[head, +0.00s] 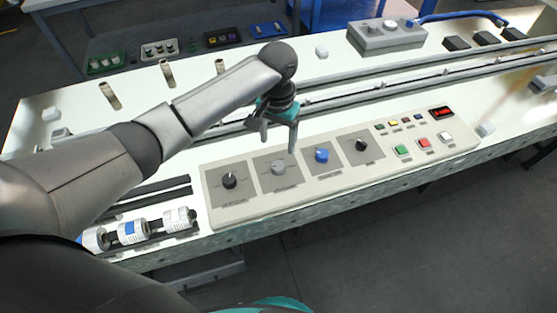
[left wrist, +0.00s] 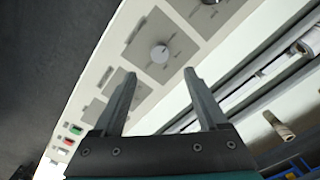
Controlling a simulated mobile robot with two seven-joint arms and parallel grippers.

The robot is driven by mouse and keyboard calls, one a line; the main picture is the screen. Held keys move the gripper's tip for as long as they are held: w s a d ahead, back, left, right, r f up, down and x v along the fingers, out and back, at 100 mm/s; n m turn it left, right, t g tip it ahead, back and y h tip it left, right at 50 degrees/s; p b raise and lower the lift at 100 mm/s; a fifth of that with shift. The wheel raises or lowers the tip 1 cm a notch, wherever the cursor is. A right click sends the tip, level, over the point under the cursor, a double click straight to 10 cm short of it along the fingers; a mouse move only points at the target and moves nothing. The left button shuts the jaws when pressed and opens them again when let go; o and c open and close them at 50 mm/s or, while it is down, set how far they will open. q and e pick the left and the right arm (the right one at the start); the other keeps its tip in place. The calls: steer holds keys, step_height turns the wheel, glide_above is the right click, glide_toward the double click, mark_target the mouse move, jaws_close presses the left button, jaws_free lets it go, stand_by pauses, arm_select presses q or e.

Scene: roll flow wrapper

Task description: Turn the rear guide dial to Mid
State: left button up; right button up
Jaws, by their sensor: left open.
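The control panel (head: 300,190) carries a row of dials on grey plates: a black dial (head: 229,181), a grey dial (head: 278,167), a blue dial (head: 321,155) and another black dial (head: 361,145). Their labels are too small to read, so I cannot tell which is the rear guide dial or its setting. My left gripper (head: 278,143) is open and empty, above the panel near the grey dial. In the left wrist view, the grey dial (left wrist: 160,52) shows just beyond the gap between the open fingers (left wrist: 160,74). My right gripper is not in view.
Push buttons (head: 423,143) and a red display (head: 441,112) sit at the panel's right end. Rolls (head: 132,231) lie at the front left. Long rails (head: 400,83) run behind the panel. A grey box with knobs (head: 387,36) stands at the back.

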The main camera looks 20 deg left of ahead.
mark_target(278, 166)
arm_select(q)
step_height(278, 166, down, 10)
steer(key=shift+w+r+b, duration=0.1)
steer(key=shift+r+b, duration=0.1)
steer(key=shift+b, duration=0.75)
steer(key=shift+f, duration=0.35)
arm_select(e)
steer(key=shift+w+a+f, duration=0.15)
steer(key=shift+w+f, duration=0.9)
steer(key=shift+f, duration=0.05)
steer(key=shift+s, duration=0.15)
arm_select(q)
steer(key=shift+c, duration=0.9)
jaws_close()
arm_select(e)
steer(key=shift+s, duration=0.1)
